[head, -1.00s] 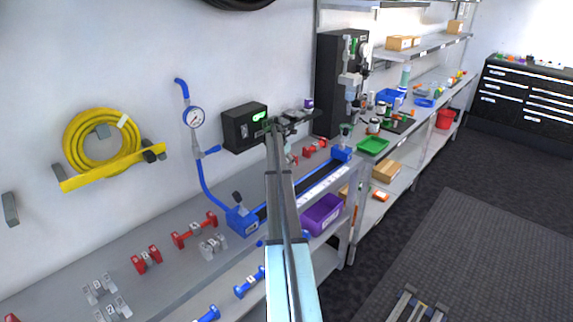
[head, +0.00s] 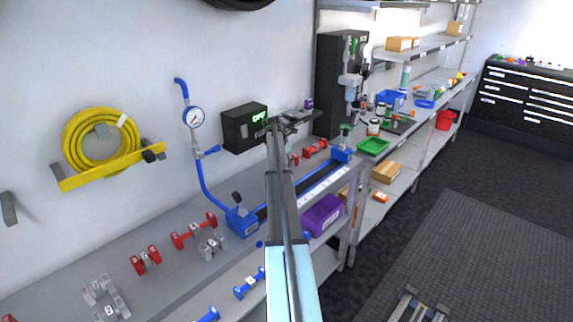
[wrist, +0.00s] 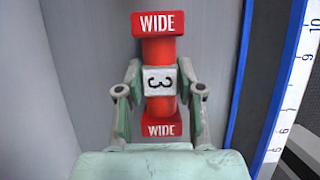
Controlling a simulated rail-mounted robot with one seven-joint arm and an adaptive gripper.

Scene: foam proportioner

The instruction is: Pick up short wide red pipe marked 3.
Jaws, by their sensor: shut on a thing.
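The short wide red pipe (wrist: 158,48) stands out in the middle of the wrist view. It has a red block marked WIDE at each end and a white middle label with a sideways 3. My gripper (wrist: 160,88) has one finger on each side of that label and is shut on the pipe's middle. In the head view my arm reaches over the bench toward the wall, and its wrist and links hide most of the gripper. A bit of red (head: 295,158) shows beside my arm there; I cannot tell whether it is the held pipe.
A blue rig with a ruler strip (head: 322,183) lies along the bench edge; its blue edge and ruler (wrist: 292,90) are right of the pipe. A black box (head: 245,128) is on the wall. Another red pipe (head: 315,148) and several red and grey pipes lie on the bench.

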